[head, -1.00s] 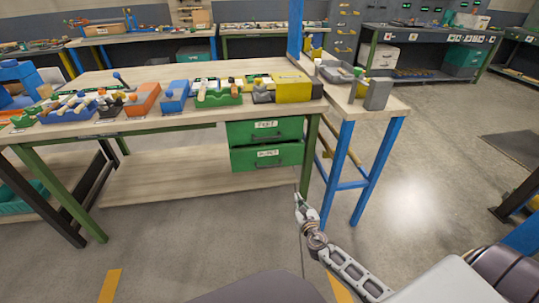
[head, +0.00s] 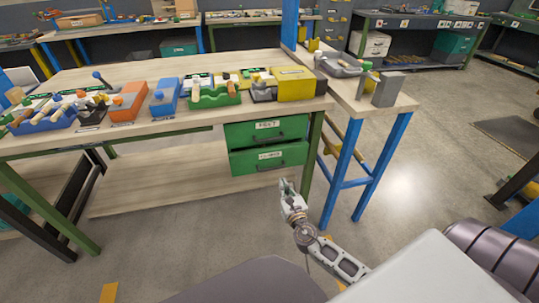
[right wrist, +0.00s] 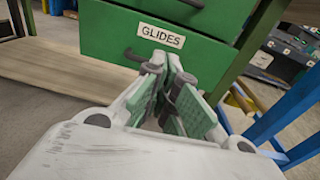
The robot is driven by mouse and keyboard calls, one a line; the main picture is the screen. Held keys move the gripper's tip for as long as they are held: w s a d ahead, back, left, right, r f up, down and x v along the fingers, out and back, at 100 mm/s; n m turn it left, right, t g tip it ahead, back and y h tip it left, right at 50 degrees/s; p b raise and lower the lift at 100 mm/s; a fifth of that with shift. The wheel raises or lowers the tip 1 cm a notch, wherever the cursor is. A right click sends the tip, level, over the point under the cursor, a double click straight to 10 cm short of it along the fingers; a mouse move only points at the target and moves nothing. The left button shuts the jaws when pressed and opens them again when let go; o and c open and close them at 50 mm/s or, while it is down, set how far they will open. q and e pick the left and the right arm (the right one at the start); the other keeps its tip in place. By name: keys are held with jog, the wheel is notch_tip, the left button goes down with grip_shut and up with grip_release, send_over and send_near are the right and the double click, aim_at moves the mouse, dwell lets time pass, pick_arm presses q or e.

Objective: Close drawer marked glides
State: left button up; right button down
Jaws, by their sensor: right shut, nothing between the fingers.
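The green drawer marked glides (head: 255,165) is the lower of two drawers under the right end of the workbench. Its front stands slightly forward of the upper drawer, and its label reads GLIDES in the right wrist view (right wrist: 161,35). A dark handle (right wrist: 137,58) is partly hidden behind my gripper. My right gripper (head: 285,184) is shut and empty, just below and in front of the drawer's right part. In the right wrist view its fingertips (right wrist: 166,60) are close under the label; I cannot tell whether they touch the drawer front. My left gripper is not seen.
The upper green drawer (head: 236,131) looks shut. The workbench top (head: 130,75) holds colored bins, blocks and a yellow box (head: 296,84). A green table leg (head: 312,150) and blue stand legs (head: 340,165) are right of the drawers. A wooden lower shelf (head: 160,180) lies below.

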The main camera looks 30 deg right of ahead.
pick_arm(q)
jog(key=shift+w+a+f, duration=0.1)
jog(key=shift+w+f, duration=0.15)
pick_arm(e)
jog(key=shift+w+d+r+h, duration=0.15)
jog(key=shift+w+r+h, duration=0.25)
jog(key=shift+r, duration=0.4)
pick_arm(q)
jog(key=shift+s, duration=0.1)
pick_arm(e)
jog(key=shift+m, duration=0.3)
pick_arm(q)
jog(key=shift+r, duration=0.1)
pick_arm(e)
jog(key=shift+w, duration=0.1)
jog(key=b, duration=0.1)
send_near(272, 153)
jog(key=shift+x, duration=1.95)
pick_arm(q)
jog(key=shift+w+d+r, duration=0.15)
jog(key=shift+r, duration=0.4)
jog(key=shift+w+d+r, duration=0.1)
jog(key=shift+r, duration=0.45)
pick_arm(e)
jog(key=shift+x, duration=1.55)
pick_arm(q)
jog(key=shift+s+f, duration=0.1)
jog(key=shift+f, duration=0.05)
pick_arm(e)
jog(key=shift+w+d+f, duration=0.1)
